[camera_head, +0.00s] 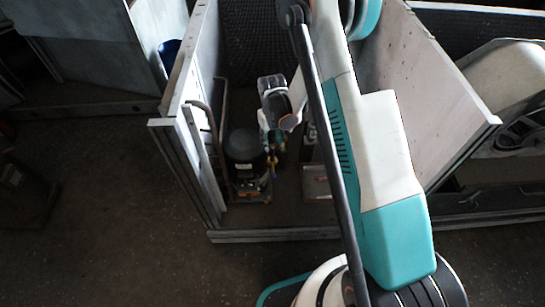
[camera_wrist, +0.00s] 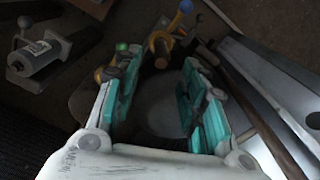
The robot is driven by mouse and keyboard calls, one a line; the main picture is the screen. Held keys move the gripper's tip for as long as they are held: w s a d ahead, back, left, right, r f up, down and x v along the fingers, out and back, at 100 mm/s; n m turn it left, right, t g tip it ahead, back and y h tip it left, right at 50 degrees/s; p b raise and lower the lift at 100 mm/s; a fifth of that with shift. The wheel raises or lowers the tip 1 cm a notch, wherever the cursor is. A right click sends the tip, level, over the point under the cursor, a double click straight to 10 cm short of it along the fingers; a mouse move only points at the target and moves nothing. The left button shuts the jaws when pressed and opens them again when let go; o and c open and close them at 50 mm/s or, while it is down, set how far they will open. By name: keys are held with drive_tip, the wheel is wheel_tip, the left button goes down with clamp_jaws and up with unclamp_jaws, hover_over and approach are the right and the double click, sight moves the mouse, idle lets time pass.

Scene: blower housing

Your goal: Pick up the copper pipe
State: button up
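A thin brownish pipe, which I take to be the copper pipe (camera_wrist: 262,118), runs along the right of the wrist view beside a pale metal panel. In the head view a thin bent pipe (camera_head: 212,124) stands by the housing's left wall; I cannot tell for sure that it is the same one. My gripper (camera_wrist: 161,68) is open, with teal pads apart and nothing held between them. The pipe lies outside the right finger. In the head view my gripper (camera_head: 272,142) hangs inside the housing, its fingertips hard to make out.
A black rounded compressor (camera_head: 243,150) stands below my gripper and shows between the fingers. Brass fittings with a blue knob (camera_wrist: 185,7) are close ahead of the fingertips. The housing's left wall (camera_head: 188,75) and front rail (camera_head: 275,234) bound the space. A grey cylinder (camera_wrist: 38,58) lies at left.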

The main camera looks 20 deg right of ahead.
sight(273, 147)
drive_tip(key=shift+s+f+b, duration=0.15)
drive_tip(key=shift+f+b, duration=1.45)
drive_tip(key=shift+f, duration=1.8)
drive_tip(key=shift+r, duration=0.1)
clamp_jaws()
